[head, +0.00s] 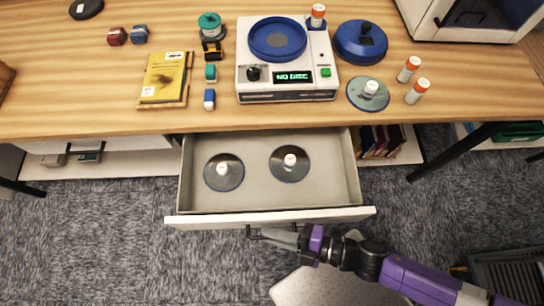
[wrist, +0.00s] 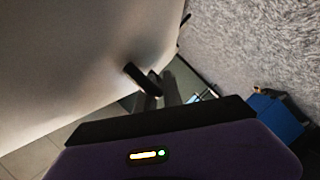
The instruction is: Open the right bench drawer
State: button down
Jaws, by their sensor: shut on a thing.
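The bench drawer (head: 270,205) stands pulled well out from under the wooden bench (head: 210,121). Its white front (head: 300,216) is at the near side, and two dark discs with white knobs, a left one (head: 230,178) and a right one (head: 283,172), lie flat inside. My gripper (head: 262,235) is at the dark handle (head: 249,231) on the outside of the front, shut on it. In the wrist view the pale drawer front (wrist: 60,70) fills the left, with the dark handle (wrist: 136,74) by the fingers; the exact finger contact is partly hidden.
On the bench stand a white disc machine (head: 287,90) reading "NO DISC", a yellow book (head: 165,78), a blue round lid (head: 360,42) and orange-capped bottles (head: 417,91). A dark bench leg (head: 455,155) is at the right. Grey carpet (head: 90,235) is open at the front left.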

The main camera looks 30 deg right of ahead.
jog(key=shift+s, duration=0.3)
jog(key=c, duration=1.8)
grip_release()
jog(key=shift+o, duration=0.2)
jog(key=b+v, duration=0.1)
jog(key=v, duration=0.6)
jog(key=shift+s+d, duration=0.2)
jog(key=shift+s, duration=0.1)
